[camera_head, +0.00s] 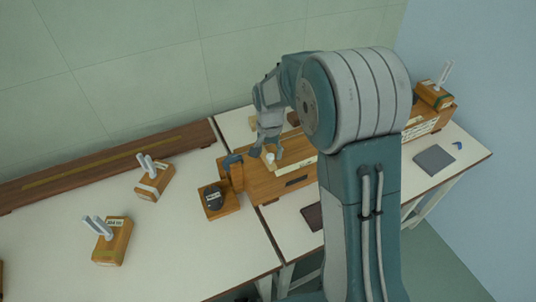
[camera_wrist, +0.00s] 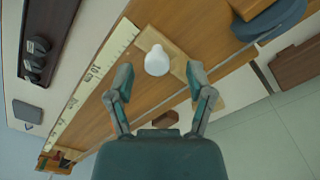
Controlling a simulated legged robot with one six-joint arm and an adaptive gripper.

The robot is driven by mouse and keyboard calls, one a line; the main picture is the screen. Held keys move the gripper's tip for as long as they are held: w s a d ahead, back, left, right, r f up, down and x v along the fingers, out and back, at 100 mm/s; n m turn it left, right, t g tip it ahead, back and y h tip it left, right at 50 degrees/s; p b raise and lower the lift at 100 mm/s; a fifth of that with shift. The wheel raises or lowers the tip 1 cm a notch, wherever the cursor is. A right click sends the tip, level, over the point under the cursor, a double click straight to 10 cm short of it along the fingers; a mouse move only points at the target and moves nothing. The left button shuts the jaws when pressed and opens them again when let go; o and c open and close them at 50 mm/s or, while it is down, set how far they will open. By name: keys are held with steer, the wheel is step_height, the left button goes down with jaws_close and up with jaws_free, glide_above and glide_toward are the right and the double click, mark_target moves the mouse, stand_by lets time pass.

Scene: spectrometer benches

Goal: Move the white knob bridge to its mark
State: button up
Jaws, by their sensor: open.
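The white knob (camera_wrist: 157,60) stands on a light wooden strip (camera_wrist: 178,57), the bridge, which lies across the long wooden bench body. In the head view the knob (camera_head: 270,157) shows just below my gripper (camera_head: 268,149). In the wrist view my gripper (camera_wrist: 158,78) is open, with one fingertip on each side of the knob and a gap on both sides. The fingers do not appear to touch it. A white scale (camera_wrist: 92,88) with printed marks runs along the bench. I cannot make out which mark is meant for the bridge.
A blue part (camera_head: 232,160) is at the bench's left end, near a black piece on a wooden block (camera_head: 225,209). Pronged wooden blocks (camera_head: 153,184) (camera_head: 112,246) stand on the left table; another (camera_head: 434,96) is far right. A grey plate (camera_head: 435,159) lies on the right table.

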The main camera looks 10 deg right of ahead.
mark_target(266, 163)
step_height(266, 163, up, 10)
steer(key=shift+a+r, duration=0.2)
steer(key=shift+a, duration=0.2)
steer(key=s+d+r+n+t, duration=0.3)
steer(key=s+r, duration=0.6)
steer(key=s, duration=0.3)
steer(key=s+d+n+t, duration=0.2)
steer(key=s+n, duration=0.1)
steer(key=s, duration=1.1)
steer(key=shift+f+t, duration=0.3)
stand_by(1.0)
